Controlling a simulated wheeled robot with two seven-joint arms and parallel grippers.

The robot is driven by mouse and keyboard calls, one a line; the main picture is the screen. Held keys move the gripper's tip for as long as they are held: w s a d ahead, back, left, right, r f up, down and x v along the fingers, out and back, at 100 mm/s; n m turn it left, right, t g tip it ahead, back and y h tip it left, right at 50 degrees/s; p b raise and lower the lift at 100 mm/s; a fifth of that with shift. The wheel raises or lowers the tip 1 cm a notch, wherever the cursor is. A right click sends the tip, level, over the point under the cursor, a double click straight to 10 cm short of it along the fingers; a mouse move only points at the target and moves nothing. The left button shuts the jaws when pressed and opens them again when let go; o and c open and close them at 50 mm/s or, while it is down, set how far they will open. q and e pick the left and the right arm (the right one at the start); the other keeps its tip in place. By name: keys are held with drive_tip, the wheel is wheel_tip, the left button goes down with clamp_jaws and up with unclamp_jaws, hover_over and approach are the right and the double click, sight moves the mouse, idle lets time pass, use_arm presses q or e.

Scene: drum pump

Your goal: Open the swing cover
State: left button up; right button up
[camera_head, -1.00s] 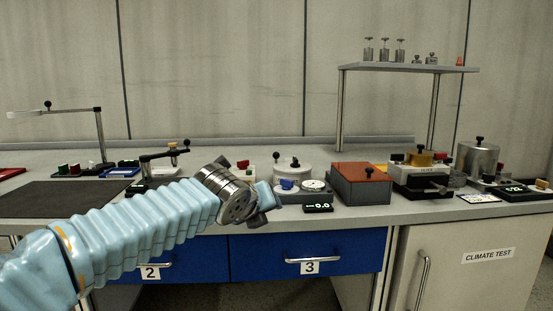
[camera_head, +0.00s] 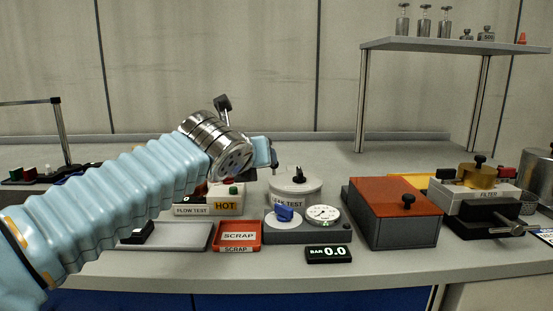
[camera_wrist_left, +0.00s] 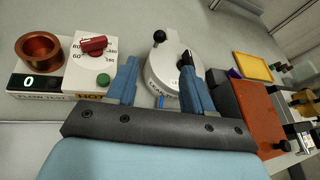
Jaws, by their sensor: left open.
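The grey box has an orange-brown cover (camera_head: 390,195) with a black knob (camera_head: 408,200) near its right front corner; the cover lies flat and closed. In the left wrist view the orange-brown cover (camera_wrist_left: 255,108) is right of my left gripper. My left gripper (camera_head: 262,150) is open and empty, raised left of the box. In the left wrist view its blue fingers (camera_wrist_left: 160,72) stand apart, with the round white leak test pot (camera_wrist_left: 165,65) beyond and between them. The pot's lid has a black knob (camera_head: 298,174). My right gripper is not in view.
The filter unit (camera_head: 487,195) stands right of the box, below a raised shelf (camera_head: 450,45).

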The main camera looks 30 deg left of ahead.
sight(272, 177)
use_arm(q)
drive_tip(key=x, duration=1.3)
drive_tip(key=shift+w, duration=0.15)
drive_tip(key=shift+c, duration=0.3)
clamp_jaws()
